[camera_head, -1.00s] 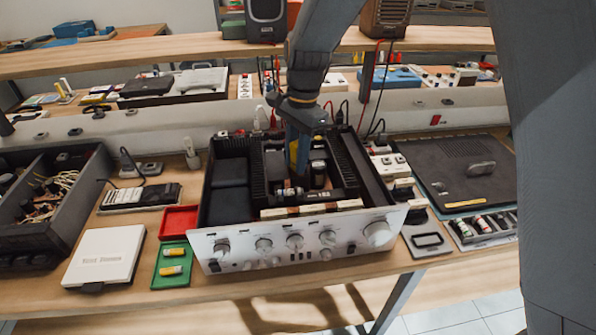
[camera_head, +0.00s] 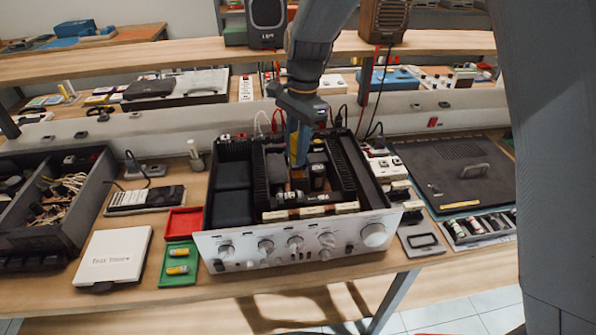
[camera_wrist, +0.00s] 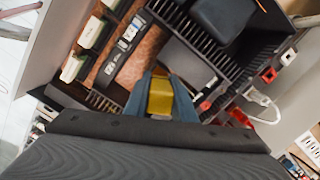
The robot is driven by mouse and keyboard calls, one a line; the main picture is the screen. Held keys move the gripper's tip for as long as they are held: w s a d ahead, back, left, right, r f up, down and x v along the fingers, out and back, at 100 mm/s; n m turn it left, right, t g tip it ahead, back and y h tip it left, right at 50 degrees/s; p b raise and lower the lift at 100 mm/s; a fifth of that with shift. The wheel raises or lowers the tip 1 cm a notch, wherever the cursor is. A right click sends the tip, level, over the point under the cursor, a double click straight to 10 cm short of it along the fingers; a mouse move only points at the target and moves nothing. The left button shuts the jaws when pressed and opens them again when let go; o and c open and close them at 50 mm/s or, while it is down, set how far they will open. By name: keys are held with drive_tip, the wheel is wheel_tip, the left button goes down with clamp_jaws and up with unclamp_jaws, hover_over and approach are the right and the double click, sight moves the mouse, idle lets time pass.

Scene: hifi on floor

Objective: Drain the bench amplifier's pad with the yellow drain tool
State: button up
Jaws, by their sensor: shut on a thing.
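The bench amplifier (camera_head: 292,242) stands open-topped on the bench, its silver knob panel facing me. My gripper (camera_head: 299,128) is over the inside of the amplifier, pointing down. It is shut on the yellow drain tool (camera_head: 295,150), whose lower part reaches down into the chassis. In the wrist view the yellow tool (camera_wrist: 160,97) sits between the blue fingers, with an orange-brown board (camera_wrist: 142,58) beyond it. The tool's tip is hidden, so I cannot tell whether it touches the pad. I cannot make out the pad itself.
Black finned heat sinks (camera_head: 341,165) and a dark block (camera_head: 233,207) stand close around the tool inside the chassis. A red tray (camera_head: 183,222) and a green tray (camera_head: 178,265) with yellow parts lie left. A dark mat (camera_head: 455,170) lies right.

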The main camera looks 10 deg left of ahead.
sight(296, 135)
drive_tip(key=shift+r+p, duration=1.5)
drive_tip(key=shift+r, duration=0.55)
